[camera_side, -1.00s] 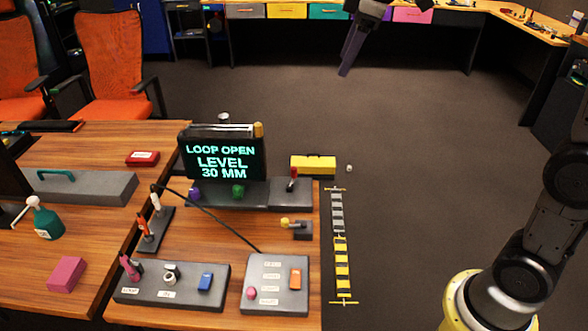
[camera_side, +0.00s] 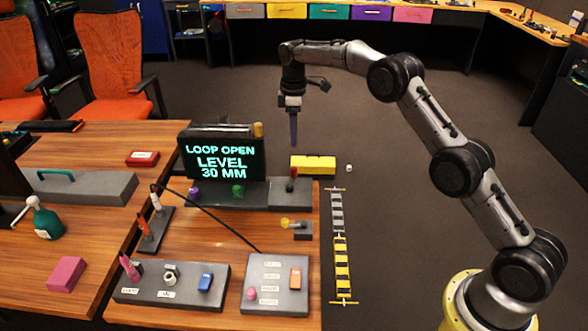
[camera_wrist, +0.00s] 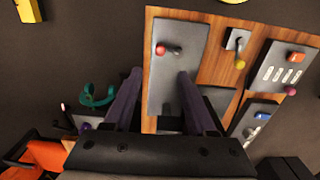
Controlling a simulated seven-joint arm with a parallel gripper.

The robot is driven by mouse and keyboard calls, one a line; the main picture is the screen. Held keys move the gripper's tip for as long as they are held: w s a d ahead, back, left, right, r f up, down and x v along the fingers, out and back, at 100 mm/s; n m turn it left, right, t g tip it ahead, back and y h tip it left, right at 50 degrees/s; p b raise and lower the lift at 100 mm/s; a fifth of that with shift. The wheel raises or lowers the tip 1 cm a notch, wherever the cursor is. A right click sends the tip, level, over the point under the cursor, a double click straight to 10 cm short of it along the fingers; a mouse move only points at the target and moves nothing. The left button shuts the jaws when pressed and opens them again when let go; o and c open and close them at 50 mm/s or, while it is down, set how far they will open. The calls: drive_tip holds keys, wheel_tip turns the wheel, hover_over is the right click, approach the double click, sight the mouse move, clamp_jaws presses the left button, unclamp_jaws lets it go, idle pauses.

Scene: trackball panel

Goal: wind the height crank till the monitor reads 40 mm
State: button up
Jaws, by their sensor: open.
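The monitor (camera_side: 222,158) stands on the grey console and reads "LOOP OPEN LEVEL 30 MM". A lever or crank with a red knob (camera_side: 292,186) is at the console's right end. A small crank with a yellow knob (camera_side: 287,222) sits on its own grey block in front of it. No readable label shows which is the height crank. My gripper (camera_side: 293,142) is open and empty, pointing down above the red knob and apart from it. In the wrist view the red knob (camera_wrist: 161,49) shows just beyond my fingertips (camera_wrist: 160,74), with the yellow knob (camera_wrist: 240,64) to the right.
In front are a panel with a blue switch (camera_side: 206,282) and a panel with an orange switch (camera_side: 296,279). A black cable (camera_side: 215,220) crosses the desk. A yellow box (camera_side: 313,165) and a striped strip (camera_side: 341,245) lie to the right. Open floor lies beyond.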

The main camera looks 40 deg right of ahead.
sight(294, 167)
wheel_tip(294, 167, down, 13)
drive_tip(key=shift+f, duration=0.2)
idle(0.3)
clamp_jaws()
